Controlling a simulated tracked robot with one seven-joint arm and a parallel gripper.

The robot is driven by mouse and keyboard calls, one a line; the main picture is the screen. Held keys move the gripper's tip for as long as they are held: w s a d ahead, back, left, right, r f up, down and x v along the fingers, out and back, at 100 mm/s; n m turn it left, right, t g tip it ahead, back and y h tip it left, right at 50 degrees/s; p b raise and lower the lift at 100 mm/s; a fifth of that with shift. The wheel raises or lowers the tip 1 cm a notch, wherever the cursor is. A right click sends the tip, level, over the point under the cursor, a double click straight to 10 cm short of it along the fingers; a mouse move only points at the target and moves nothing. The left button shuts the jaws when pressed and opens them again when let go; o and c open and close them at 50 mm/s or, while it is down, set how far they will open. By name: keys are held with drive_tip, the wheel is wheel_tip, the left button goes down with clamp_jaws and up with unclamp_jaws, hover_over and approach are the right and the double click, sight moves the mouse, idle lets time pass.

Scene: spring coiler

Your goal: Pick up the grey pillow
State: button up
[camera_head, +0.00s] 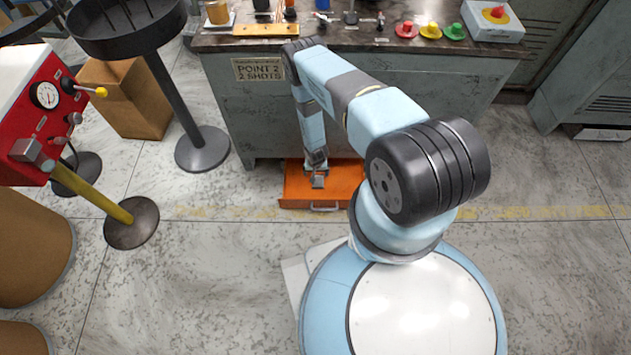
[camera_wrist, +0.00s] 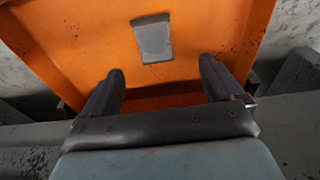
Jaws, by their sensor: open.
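A small flat grey block (camera_wrist: 153,40), which I take for the grey pillow, lies in an open orange drawer (camera_wrist: 215,22). In the wrist view it is ahead of my gripper (camera_wrist: 161,70), between the lines of the two fingers and apart from them. The fingers are spread with nothing between them. In the head view my gripper (camera_head: 317,163) reaches down over the drawer (camera_head: 340,187), and the grey block (camera_head: 317,182) shows just in front of it. How high the fingers are above the block is hard to tell.
The grey bench (camera_head: 265,125) stands behind the drawer, with red, yellow and green buttons (camera_head: 430,30) on its top. A black stand (camera_head: 200,148) and a red gauge panel (camera_head: 35,115) are at left. The floor right of the drawer is clear.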

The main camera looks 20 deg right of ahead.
sight(318, 179)
drive_tip(key=f, duration=0.3)
drive_tip(key=shift+w+d+f, duration=0.2)
drive_tip(key=shift+d+f, duration=0.2)
drive_tip(key=shift+w+d+f, duration=0.1)
drive_tip(key=shift+w+f, duration=0.05)
drive_tip(key=shift+f, duration=1)
drive_tip(key=shift+w+d+f, duration=0.1)
drive_tip(key=shift+w+f, duration=0.1)
drive_tip(key=shift+f, duration=0.9)
drive_tip(key=shift+w+d+f, duration=0.1)
drive_tip(key=shift+w+f, duration=0.05)
drive_tip(key=shift+f, duration=1)
drive_tip(key=c, duration=1.2)
drive_tip(key=shift+r, duration=0.1)
drive_tip(key=shift+c, duration=0.2)
